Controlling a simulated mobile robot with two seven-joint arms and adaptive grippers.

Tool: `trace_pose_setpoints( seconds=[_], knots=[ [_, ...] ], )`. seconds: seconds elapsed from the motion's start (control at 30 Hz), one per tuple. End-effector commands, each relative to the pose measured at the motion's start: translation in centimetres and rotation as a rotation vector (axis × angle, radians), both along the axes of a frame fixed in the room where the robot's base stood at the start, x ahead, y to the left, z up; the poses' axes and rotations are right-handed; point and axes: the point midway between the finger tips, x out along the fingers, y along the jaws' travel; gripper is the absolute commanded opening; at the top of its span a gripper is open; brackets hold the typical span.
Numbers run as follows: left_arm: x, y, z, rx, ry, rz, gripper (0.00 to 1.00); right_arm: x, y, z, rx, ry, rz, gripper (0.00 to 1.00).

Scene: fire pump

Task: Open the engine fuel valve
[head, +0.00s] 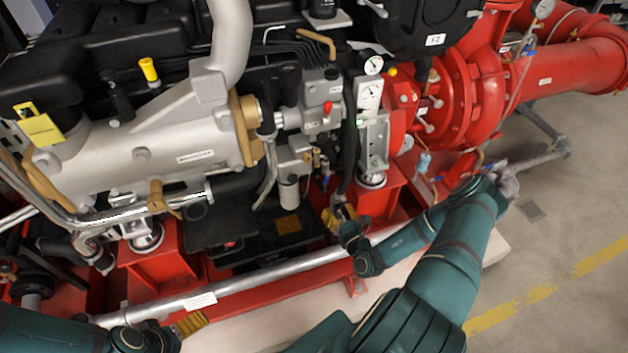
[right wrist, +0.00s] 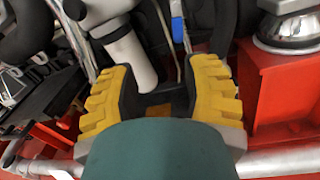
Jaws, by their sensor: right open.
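My right gripper (head: 338,217) is at the lower middle of the head view, in front of the engine's lower side. In the right wrist view its yellow fingers (right wrist: 161,70) are spread apart with nothing gripped. A white filter cylinder (right wrist: 132,56) shows between and beyond them. A small blue part (right wrist: 179,31) on a thin rod is farther up. I cannot tell for sure which part is the fuel valve. A red knob (head: 327,107) sits on the grey fuel block (head: 313,92). My left gripper (head: 190,323) is low at the left; its jaws are unclear.
A silver rail (head: 270,272) and red base frame (head: 290,314) run along the engine's front. A red mount pedestal (head: 376,203) stands right of my right gripper. Dark hoses and thin lines crowd the block. Open concrete floor (head: 560,225) lies to the right.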

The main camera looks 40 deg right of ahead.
Motion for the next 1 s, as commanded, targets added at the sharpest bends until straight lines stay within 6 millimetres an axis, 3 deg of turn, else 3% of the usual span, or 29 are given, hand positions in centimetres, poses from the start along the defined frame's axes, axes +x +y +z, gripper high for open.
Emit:
trace_pose_setpoints(
  seconds=[0.1, 0.23, 0.7, 1.0],
  knots=[
    [0.0, 0.0, 0.1, 0.000, 0.001, 0.000, 1.00, -0.7, -1.9, -0.3, -0.002, -0.001, -0.081, 0.47],
    [-0.1, 0.0, -0.1, -0.001, 0.001, -0.002, 1.00, 0.2, -2.3, -0.4, -0.003, -0.003, -0.087, 0.47],
    [-0.5, -0.1, -1.7, -0.003, 0.012, -0.010, 1.00, 8.6, -4.8, -0.4, -0.004, -0.003, -0.081, 0.47],
    [-0.5, -0.1, -2.3, -0.003, 0.012, -0.011, 1.00, 11.9, -5.9, -0.3, -0.002, -0.002, -0.082, 0.47]
  ],
)
